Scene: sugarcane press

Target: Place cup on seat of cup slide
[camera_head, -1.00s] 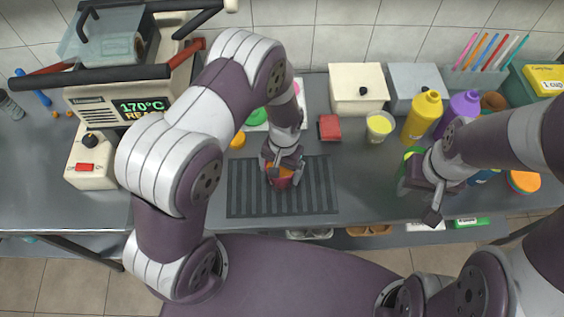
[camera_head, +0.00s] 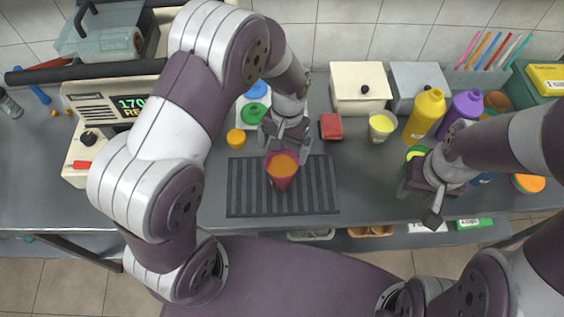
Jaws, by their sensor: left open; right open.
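A dark red cup (camera_head: 283,179) with orange contents stands upright on the dark ribbed mat (camera_head: 240,195), near its middle. My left gripper (camera_head: 286,145) is open just behind the cup. Its fingers look apart from the cup, though the exact gap is hard to judge. My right gripper (camera_head: 420,203) is open and empty near the front right of the counter. I cannot make out a separate seat of a cup slide; the ribbed mat is the only such surface under the cup.
A pale yellow cup (camera_head: 381,126) and a red block (camera_head: 330,127) stand behind the mat. Yellow (camera_head: 425,115) and purple (camera_head: 462,110) bottles stand at the right. A machine with a display (camera_head: 125,105) is at the left.

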